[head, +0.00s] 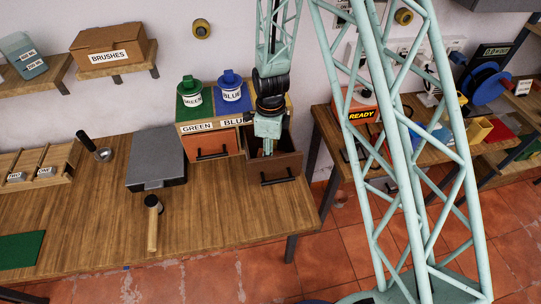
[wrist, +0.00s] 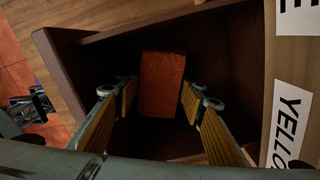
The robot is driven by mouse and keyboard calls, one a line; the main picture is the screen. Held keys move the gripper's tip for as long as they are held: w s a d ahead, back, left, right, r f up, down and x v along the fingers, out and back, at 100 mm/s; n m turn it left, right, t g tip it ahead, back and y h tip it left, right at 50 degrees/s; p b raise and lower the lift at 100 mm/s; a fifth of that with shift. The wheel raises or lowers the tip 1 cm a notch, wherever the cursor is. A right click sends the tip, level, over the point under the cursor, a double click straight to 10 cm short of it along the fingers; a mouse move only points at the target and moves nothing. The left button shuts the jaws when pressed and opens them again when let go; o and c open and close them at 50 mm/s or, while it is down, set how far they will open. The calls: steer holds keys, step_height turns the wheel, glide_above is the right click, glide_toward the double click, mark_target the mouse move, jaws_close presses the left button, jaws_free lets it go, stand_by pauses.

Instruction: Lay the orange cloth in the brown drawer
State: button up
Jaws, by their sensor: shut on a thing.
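The brown drawer (head: 288,163) stands pulled open at the right end of the small cabinet in the head view. My gripper (head: 267,148) reaches down into it from above. In the wrist view the drawer's wall (wrist: 52,62) surrounds a dark inside. The orange cloth (wrist: 162,82), a folded block, lies between the two yellow-padded fingers of my gripper (wrist: 158,98), which are shut on it. The cloth is inside the drawer's outline; I cannot tell whether it touches the floor. In the head view the cloth is mostly hidden by my gripper.
An orange-fronted drawer (head: 212,144) is shut beside the brown one. A grey case (head: 156,158) and a mallet (head: 153,222) lie on the bench to the left.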

steer(key=shift+f, duration=0.15)
steer(key=o, duration=0.6)
steer(key=shift+r, duration=0.2)
step_height(320, 180, up, 12)
stand_by(0.9)
